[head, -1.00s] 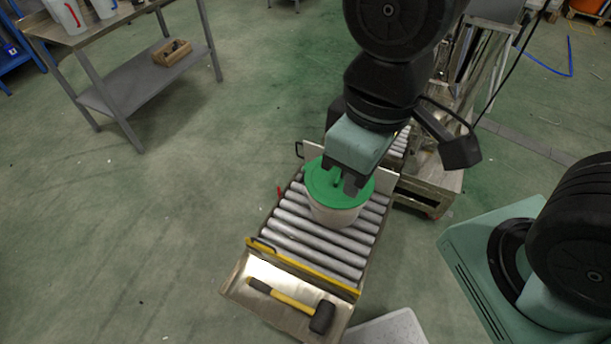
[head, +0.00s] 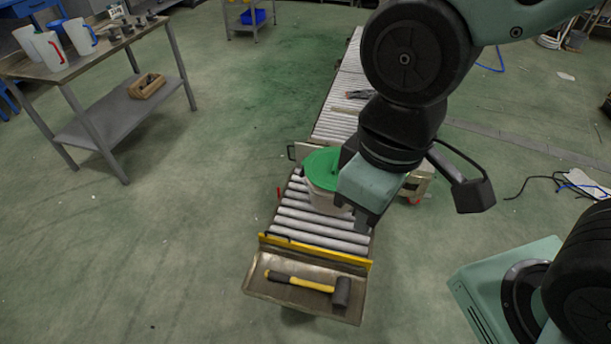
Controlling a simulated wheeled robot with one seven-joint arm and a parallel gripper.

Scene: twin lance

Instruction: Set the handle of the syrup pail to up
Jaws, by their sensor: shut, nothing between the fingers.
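The syrup pail (head: 318,195) is a whitish bucket with a green lid (head: 320,163). It stands upright on the roller conveyor in the head view. My gripper (head: 364,224) is at the pail's right front side, pointing down, shut and empty. It overlaps the right part of the pail in the picture, and I cannot tell whether they touch. The pail's handle cannot be made out; my gripper and wrist hide the pail's right side.
A yellow bar (head: 315,251) crosses the conveyor's (head: 294,217) near end. A table (head: 113,58) with jugs stands at left. Open floor lies between the table and conveyor.

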